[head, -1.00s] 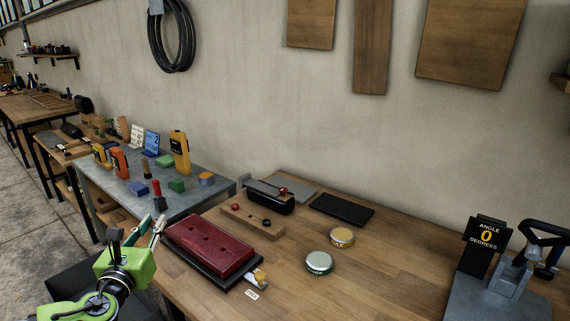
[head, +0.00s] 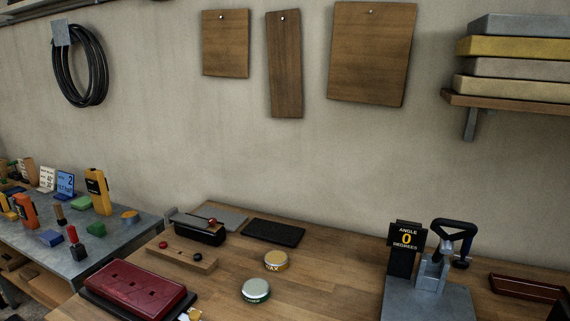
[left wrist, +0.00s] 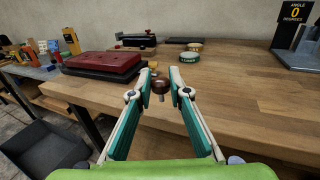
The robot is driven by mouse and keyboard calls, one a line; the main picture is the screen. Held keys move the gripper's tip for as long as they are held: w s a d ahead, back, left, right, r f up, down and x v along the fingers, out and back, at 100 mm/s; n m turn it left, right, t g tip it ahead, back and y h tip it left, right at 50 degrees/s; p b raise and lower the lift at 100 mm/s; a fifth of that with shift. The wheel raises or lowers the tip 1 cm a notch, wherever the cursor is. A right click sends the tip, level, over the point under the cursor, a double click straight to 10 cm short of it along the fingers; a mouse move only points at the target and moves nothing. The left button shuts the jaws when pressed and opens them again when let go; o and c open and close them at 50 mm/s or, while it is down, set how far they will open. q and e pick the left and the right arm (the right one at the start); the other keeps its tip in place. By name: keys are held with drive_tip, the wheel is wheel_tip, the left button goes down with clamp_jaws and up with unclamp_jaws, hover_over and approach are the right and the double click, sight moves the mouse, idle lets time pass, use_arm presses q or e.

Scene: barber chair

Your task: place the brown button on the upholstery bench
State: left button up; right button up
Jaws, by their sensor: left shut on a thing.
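My left gripper (left wrist: 160,80) shows in the left wrist view, its fingertips closed on the brown button (left wrist: 160,87). The button is a dark brown dome with a small metal shank pointing down. Gripper and button are near the front edge of the wooden upholstery bench, seen in the left wrist view (left wrist: 235,100) and the head view (head: 325,285). How high the button is above the wood is hard to tell.
A red pad on a black base (head: 135,288) lies at the bench's left. Behind it is a wooden block (head: 182,256) with small buttons. A green tin (head: 256,291), a wax tin (head: 276,260) and an angle stand (head: 405,240) are farther right. Bare wood lies between.

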use_arm(q)
drive_tip(key=w+a+y, duration=0.1)
drive_tip(key=w+a, duration=1)
drive_tip(key=a, duration=0.3)
drive_tip(key=w+a+r+n+y, duration=0.1)
drive_tip(key=w+a+r+y, duration=0.1)
drive_tip(key=a, duration=0.4)
drive_tip(key=w+a+r+n+y, duration=0.2)
drive_tip(key=w+a+r, duration=0.3)
drive_tip(key=a+r, duration=0.1)
drive_tip(key=shift+a+r+g, duration=0.3)
drive_tip(key=shift+a+r, duration=0.1)
drive_tip(key=shift+a, duration=0.2)
